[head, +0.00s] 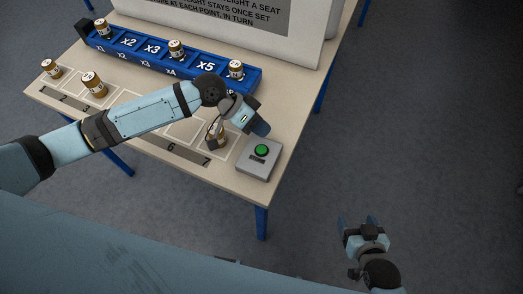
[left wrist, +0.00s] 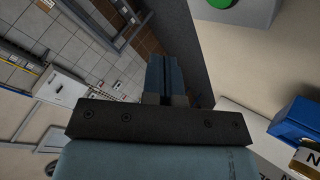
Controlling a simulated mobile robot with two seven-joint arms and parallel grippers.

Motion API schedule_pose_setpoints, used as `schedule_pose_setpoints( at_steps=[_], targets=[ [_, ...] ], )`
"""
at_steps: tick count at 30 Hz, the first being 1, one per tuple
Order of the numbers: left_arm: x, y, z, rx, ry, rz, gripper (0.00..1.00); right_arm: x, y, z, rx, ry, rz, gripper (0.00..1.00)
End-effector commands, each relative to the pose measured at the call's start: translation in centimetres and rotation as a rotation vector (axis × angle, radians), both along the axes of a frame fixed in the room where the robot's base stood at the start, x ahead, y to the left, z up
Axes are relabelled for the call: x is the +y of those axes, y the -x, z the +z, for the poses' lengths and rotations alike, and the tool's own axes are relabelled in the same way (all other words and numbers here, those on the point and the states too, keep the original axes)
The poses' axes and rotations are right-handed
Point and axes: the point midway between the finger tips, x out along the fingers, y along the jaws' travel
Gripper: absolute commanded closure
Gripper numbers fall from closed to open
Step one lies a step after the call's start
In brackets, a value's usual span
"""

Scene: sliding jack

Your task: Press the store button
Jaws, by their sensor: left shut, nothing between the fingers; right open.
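The store button is a green round button (head: 261,150) on a grey box (head: 259,159) at the near right corner of the table. It also shows cut off at the top of the left wrist view (left wrist: 221,3). My left gripper (head: 262,130) is shut and empty, just beyond the button in the head view and apart from it. Its closed fingers also show in the left wrist view (left wrist: 162,75). My right gripper (head: 358,222) is open and empty, off the table's right side over the floor.
A blue rack (head: 212,82) marked x1 to x5 holds several brown-topped weights. Other weights stand on the table (head: 215,178), one (head: 216,134) beside my left gripper. A white sign board (head: 308,50) stands at the back. The floor at right is clear.

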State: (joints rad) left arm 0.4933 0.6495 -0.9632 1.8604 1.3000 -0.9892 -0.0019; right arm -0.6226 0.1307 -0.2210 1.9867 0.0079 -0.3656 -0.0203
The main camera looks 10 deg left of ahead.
Motion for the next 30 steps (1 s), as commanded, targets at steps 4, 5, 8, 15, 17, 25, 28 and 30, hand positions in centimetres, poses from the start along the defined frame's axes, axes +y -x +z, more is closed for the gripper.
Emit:
schedule_pose_setpoints(
  at_steps=[4, 5, 8, 15, 17, 25, 28, 30],
  targets=[
    [0.0, 0.0, -3.0, 0.000, 0.000, 0.000, 1.00, 0.3, -0.1, -2.6, 0.002, -0.005, 0.008, 0.25],
    [0.0, 0.0, -3.4, 0.000, -0.001, 0.001, 1.00, 0.4, -0.1, -3.0, 0.002, -0.005, 0.010, 0.25],
    [0.0, 0.0, -4.5, 0.001, -0.001, 0.000, 1.00, 0.7, -0.2, -3.7, 0.003, -0.008, 0.016, 0.25],
    [0.0, 0.0, -6.2, 0.001, 0.000, 0.001, 1.00, 0.9, -0.2, -4.2, -0.002, -0.009, 0.020, 0.25],
    [0.0, 0.0, -6.2, 0.000, 0.000, 0.000, 1.00, 0.8, -0.2, -4.2, -0.002, -0.009, 0.019, 0.25],
    [0.0, 0.0, -6.2, 0.000, 0.000, 0.000, 1.00, 0.5, -0.3, -4.2, -0.003, -0.004, 0.015, 0.25],
    [0.0, 0.0, -6.2, 0.000, 0.000, 0.000, 1.00, 0.4, -0.3, -4.3, -0.002, -0.003, 0.014, 0.25],
    [0.0, 0.0, -6.2, 0.000, 0.000, 0.000, 1.00, 0.4, -0.2, -4.4, 0.000, -0.002, 0.014, 0.25]
  ],
)
